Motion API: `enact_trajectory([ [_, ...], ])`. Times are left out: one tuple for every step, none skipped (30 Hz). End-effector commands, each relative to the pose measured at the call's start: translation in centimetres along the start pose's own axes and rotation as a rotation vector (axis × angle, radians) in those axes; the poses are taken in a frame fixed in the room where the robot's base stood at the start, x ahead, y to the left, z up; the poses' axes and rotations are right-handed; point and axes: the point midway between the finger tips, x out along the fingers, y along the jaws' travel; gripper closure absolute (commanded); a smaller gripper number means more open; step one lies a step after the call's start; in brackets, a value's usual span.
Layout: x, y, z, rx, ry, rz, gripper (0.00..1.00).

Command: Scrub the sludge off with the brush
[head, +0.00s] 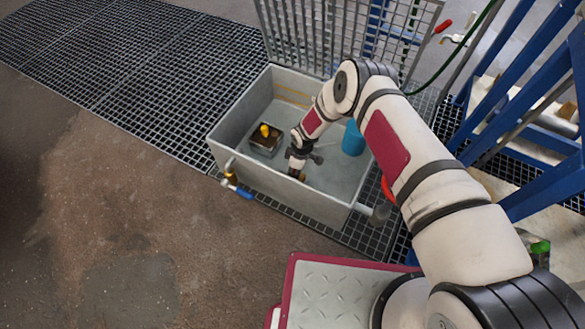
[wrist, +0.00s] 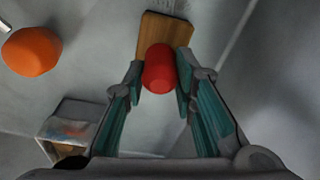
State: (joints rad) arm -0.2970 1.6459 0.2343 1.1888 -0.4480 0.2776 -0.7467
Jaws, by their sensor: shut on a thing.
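My gripper (head: 295,170) reaches down into a grey open basin (head: 290,193), near its front wall. In the wrist view its two fingers (wrist: 160,84) are closed on the red handle (wrist: 159,68) of a brush. The brush has a flat wooden block (wrist: 164,31) beyond the handle. No sludge can be made out clearly in either view.
In the basin, left of my gripper, is a small square box (head: 254,149) with a yellow thing (head: 265,130). A blue container (head: 353,138) stands to the right. An orange rounded thing (wrist: 32,52) shows in the wrist view. A raised grating (head: 335,45) stands behind the basin.

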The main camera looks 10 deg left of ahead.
Motion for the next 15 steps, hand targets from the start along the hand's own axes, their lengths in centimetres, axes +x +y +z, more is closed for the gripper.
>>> enact_trajectory([
  [0.1,-0.4,0.8,0.001,-0.010,-0.008,1.00],
  [0.1,-0.4,1.0,0.001,-0.011,-0.008,1.00],
  [0.0,-0.5,1.3,0.001,-0.011,-0.009,1.00],
  [-0.1,-0.5,1.5,0.002,-0.011,-0.009,1.00],
  [-0.1,-0.6,1.7,0.002,-0.011,-0.009,1.00],
  [-0.1,-0.7,1.9,0.002,-0.011,-0.009,1.00],
  [-0.2,-0.7,2.0,0.002,-0.010,-0.009,1.00],
  [-0.2,-0.7,2.1,0.002,-0.010,-0.008,1.00],
  [-0.2,-0.7,2.2,0.002,-0.009,-0.008,1.00],
  [-0.2,-0.7,2.2,0.002,-0.009,-0.008,1.00],
  [-0.2,-0.7,2.2,0.001,-0.009,-0.008,1.00],
  [-0.2,-0.7,2.3,0.001,-0.008,-0.007,1.00],
  [-0.2,-0.7,2.3,0.001,-0.008,-0.007,1.00],
  [-0.3,-0.7,2.4,0.001,-0.008,-0.007,1.00],
  [-0.3,-0.8,2.5,0.001,-0.008,-0.007,1.00],
])
